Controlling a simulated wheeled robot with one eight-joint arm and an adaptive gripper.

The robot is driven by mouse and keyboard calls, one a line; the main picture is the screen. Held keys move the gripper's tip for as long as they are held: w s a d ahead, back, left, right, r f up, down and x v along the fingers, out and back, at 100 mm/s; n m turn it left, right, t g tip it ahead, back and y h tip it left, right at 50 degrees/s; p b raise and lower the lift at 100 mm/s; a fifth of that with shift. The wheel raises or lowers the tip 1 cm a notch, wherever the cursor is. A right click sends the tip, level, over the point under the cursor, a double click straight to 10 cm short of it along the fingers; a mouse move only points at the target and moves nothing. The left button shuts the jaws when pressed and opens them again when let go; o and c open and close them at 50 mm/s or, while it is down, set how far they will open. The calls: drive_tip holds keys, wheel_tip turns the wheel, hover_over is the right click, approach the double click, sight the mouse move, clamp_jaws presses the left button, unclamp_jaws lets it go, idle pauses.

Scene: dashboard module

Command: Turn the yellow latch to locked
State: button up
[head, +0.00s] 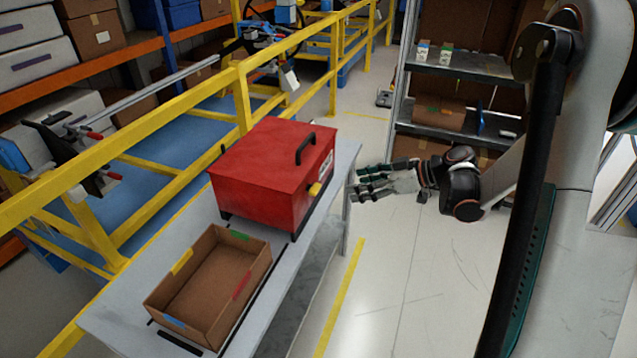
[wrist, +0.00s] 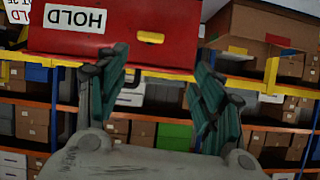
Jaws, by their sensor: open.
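A red box (head: 268,170) with a black top handle (head: 305,147) stands on a grey table. Its yellow latch (head: 315,189) sticks out from the side facing my arm. In the wrist view the latch (wrist: 151,37) is a small yellow bar lying roughly level on the red face, beside a white HOLD label (wrist: 75,18) that appears upside down. My gripper (head: 358,183) is to the right of the box, apart from it, with its fingers pointing at the latch side. In the wrist view its spread fingers (wrist: 160,62) are empty, and the latch shows just beyond the gap.
An open cardboard box (head: 205,285) with coloured tabs sits on the table (head: 318,255) in front of the red box. A yellow railing (head: 150,128) runs behind the table. A grey shelf unit (head: 460,65) stands behind my arm. The floor right of the table is clear.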

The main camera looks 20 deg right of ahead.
sight(319, 188)
drive_tip(key=shift+n+t, duration=0.3)
drive_tip(key=shift+n, duration=0.1)
drive_tip(key=b+x, duration=0.1)
drive_tip(key=x, duration=0.3)
drive_tip(key=b+x, duration=0.1)
drive_tip(key=x, duration=0.3)
drive_tip(key=w+d+b+x, duration=0.1)
drive_tip(key=x, duration=0.4)
drive_tip(key=shift+f, duration=0.4)
drive_tip(key=shift+y, duration=0.3)
drive_tip(key=c, duration=1.1)
